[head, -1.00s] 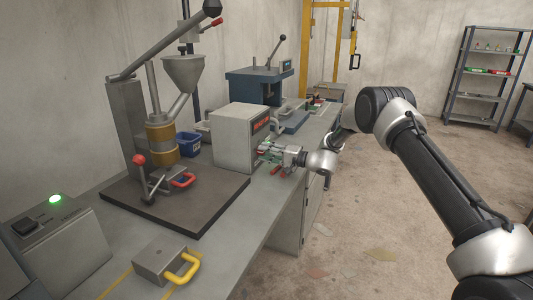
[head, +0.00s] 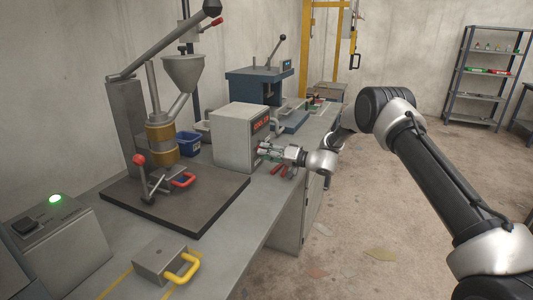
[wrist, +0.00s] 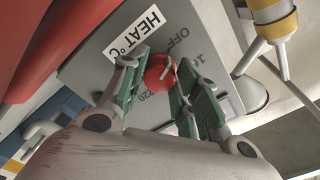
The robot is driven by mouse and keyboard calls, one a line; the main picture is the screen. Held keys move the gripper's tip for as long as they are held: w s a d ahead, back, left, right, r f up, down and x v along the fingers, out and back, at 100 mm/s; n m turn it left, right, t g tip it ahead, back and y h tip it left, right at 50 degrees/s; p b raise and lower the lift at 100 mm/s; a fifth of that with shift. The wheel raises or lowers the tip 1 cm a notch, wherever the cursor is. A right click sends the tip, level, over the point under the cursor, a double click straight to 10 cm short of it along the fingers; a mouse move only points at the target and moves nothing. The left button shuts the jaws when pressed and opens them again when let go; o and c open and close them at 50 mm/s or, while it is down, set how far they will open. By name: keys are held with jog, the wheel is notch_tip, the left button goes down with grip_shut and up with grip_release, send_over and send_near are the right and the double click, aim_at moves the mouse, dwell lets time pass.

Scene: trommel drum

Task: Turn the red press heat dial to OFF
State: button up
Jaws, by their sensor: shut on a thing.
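The red heat dial (wrist: 159,72) sits on a grey panel (wrist: 108,60) in the wrist view. The panel carries a "HEAT °C" label, the word OFF and number marks, seen tilted. My gripper (wrist: 157,82) has its green-padded fingers on either side of the dial and is shut on it. A pale pointer crosses the dial's right side; I cannot tell exactly which mark it points to. In the head view my gripper (head: 268,152) is at the near right face of a grey box (head: 235,140); the dial itself is too small or hidden there.
The bench (head: 225,240) holds a funnel machine (head: 162,140) on a dark plate, a blue press (head: 250,88) behind, and a metal block with a yellow handle (head: 183,268) in front.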

jog(key=shift+f, duration=0.15)
jog(key=o, duration=1)
jog(key=v, duration=1.2)
jog(key=s+d+r+n+g+h, duration=0.1)
jog(key=s+d+r+g+h, duration=0.25)
jog(key=s+r, duration=0.65)
jog(key=s+d+r+g+h, duration=0.25)
jog(key=s+d+r, duration=0.25)
jog(key=s+r, duration=0.5)
jog(key=s+d+m+t+h, duration=0.1)
jog(key=s+d+h, duration=0.2)
jog(key=s+d, duration=0.4)
jog(key=s+d+r+m+t+h, duration=0.1)
jog(key=s+d+h, duration=0.3)
jog(key=s+d, duration=0.4)
jog(key=s+d+r+m+t+h, duration=0.1)
jog(key=s+d+h, duration=0.3)
jog(key=s+d, duration=0.4)
jog(key=shift+s+d+r+m+t, duration=0.1)
jog(key=shift+s+m+t, duration=0.2)
jog(key=shift+s, duration=1)
jog(key=shift+s+d+r+m+t, duration=0.1)
jog(key=shift+s+m+t, duration=0.15)
jog(key=shift+s, duration=1.05)
